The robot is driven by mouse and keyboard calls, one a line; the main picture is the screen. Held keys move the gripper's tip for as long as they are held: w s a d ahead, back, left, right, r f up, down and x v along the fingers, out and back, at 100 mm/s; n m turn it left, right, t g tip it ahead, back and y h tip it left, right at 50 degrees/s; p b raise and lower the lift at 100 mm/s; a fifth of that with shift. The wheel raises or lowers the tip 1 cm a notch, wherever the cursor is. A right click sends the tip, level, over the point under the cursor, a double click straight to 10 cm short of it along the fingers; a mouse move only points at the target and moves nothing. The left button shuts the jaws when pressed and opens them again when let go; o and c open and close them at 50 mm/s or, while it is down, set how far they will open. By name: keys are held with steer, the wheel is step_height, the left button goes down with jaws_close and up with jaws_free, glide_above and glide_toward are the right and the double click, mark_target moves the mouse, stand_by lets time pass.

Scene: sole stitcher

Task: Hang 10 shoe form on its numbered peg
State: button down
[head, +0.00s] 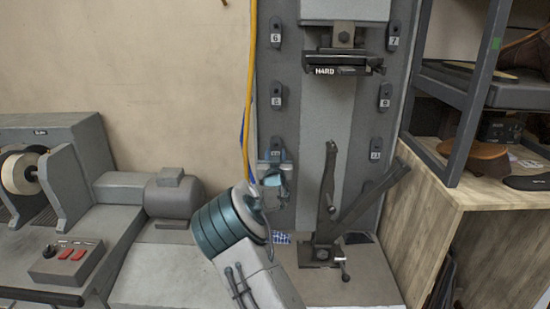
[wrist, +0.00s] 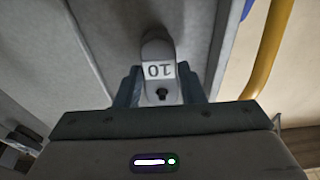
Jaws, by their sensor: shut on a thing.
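A dark peg holder (wrist: 158,48) with a white label reading 10, upside down, shows in the wrist view against the grey panel. My gripper (wrist: 160,85) is right at it, one blue-grey finger on each side of the holder. In the head view my gripper (head: 273,168) is at the panel's lower left, covering most of that holder. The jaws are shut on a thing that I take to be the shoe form. Its outline is hidden by my gripper, and I cannot tell whether it touches the peg.
Other numbered pegs line the panel: 6 (head: 276,34), 7 (head: 393,36) and more below. A yellow hose (head: 248,95) runs close by on the left. A dark lever (head: 328,190) stands right of my gripper. A grinder (head: 50,170) is at far left, a shelf (head: 500,90) at right.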

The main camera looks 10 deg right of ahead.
steer(key=shift+r, duration=0.1)
steer(key=c, duration=0.9)
jaws_free()
steer(key=shift+o, duration=0.2)
